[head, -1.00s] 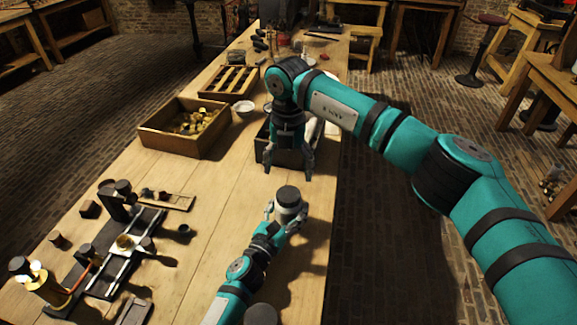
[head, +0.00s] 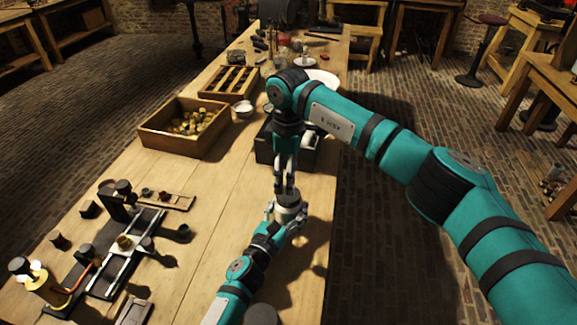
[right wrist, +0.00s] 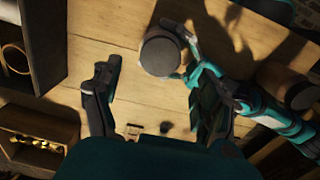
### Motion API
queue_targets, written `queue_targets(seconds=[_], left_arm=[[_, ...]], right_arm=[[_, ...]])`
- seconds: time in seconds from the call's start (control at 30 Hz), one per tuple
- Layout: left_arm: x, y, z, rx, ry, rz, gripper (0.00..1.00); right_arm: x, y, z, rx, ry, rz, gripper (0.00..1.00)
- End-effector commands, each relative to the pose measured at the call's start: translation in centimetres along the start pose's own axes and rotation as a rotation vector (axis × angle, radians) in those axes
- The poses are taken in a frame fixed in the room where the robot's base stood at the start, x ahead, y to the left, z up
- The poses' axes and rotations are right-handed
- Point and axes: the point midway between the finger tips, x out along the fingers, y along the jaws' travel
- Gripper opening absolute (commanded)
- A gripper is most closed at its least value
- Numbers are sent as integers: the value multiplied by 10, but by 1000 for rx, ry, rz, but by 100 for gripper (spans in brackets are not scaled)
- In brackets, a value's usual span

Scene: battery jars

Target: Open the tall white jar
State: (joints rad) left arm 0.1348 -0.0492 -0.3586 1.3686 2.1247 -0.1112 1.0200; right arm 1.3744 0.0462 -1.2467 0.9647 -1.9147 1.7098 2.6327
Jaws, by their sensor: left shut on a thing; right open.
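The tall white jar (head: 287,214) stands upright on the wooden table near its right edge, partly hidden by the grippers. My left gripper (head: 287,217) is shut around its body from the front. Its round dark lid (right wrist: 160,52) shows from above in the right wrist view and appears to be on the jar. My right gripper (head: 285,188) points down just above the jar in the head view. Its fingers (right wrist: 153,78) are open and empty, with the lid ahead between them. I cannot tell whether they touch it.
A black open box (head: 267,150) stands right behind the jar. A wooden crate of brass pieces (head: 165,148) is at the back left. An apparatus with rails (head: 125,252) stands at the front left. The table between it and the jar is mostly clear.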

Motion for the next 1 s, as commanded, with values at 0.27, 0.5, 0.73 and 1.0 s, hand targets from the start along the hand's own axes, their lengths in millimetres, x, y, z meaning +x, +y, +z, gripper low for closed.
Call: queue_targets(seconds=[0.27, 0.5, 0.73, 1.0], left_arm=[[0, 0, -1, -1, 1, 0, 0], [0, 0, -1, -1, 1, 0, 0], [0, 0, -1, -1, 1, 0, 0], [0, 0, -1, -1, 1, 0, 0]], right_arm=[[44, -1, 0, -1, -1, -3, 76], [61, 0, 0, -3, -1, -1, 76], [62, 0, 0, -3, -1, -1, 76], [62, 0, 0, -3, 0, -1, 45]])
